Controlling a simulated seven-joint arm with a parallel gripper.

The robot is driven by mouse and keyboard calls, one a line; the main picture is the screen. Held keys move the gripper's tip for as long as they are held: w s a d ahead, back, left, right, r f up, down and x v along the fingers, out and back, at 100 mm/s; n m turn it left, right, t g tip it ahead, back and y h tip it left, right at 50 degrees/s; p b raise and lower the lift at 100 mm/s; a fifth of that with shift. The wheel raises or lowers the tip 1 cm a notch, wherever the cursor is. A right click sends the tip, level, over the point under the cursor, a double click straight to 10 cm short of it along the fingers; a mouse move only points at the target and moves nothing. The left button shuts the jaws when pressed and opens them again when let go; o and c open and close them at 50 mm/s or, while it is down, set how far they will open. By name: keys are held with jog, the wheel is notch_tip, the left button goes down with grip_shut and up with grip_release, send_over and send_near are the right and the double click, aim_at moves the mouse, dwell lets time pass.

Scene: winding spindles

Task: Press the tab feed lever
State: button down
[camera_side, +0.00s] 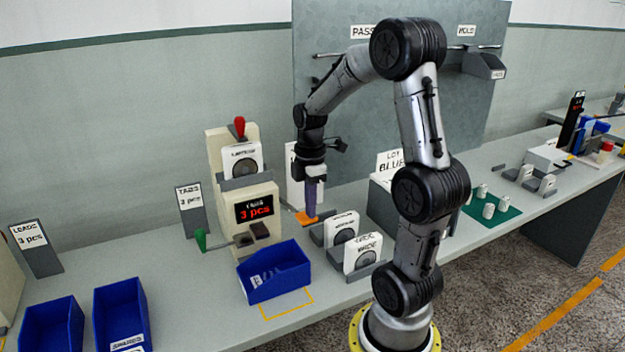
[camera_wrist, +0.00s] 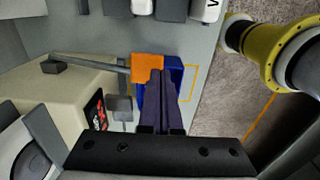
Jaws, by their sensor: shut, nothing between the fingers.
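The tabs machine (camera_side: 245,190) is a cream box with a red display reading "TABS 3 pcs"; it also shows in the wrist view (camera_wrist: 55,110). An orange paddle (camera_side: 305,219) sits to the right of it, and in the wrist view the orange paddle (camera_wrist: 147,66) meets the end of a grey bar. A green-knobbed lever (camera_side: 201,239) sticks out to the left. No label tells which is the tab feed lever. My gripper (camera_side: 310,213) points down, shut and empty, its tips (camera_wrist: 157,74) at the orange paddle. I cannot tell whether they touch it.
A blue bin (camera_side: 274,272) stands in front of the machine, near a yellow outline. White labelled spools in grey holders (camera_side: 362,253) stand close to the right of the paddle. A red knob (camera_side: 239,125) tops the machine. More blue bins (camera_side: 122,312) stand front left.

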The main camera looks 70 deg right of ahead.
notch_tip(320, 180, up, 11)
jog(key=s+a, duration=0.1)
jog(key=shift+f, duration=0.2)
jog(key=shift+a, duration=0.1)
dwell(0.6)
jog(key=s+a+r+n+t, duration=0.2)
jog(key=a+r+t, duration=0.1)
jog(key=a, duration=1.1)
jog(key=s+a+f+m+t, duration=0.2)
jog(key=s+a+f+m, duration=0.2)
jog(key=m, duration=0.7)
jog(key=shift+a+t, duration=0.3)
jog(key=shift+a, duration=0.2)
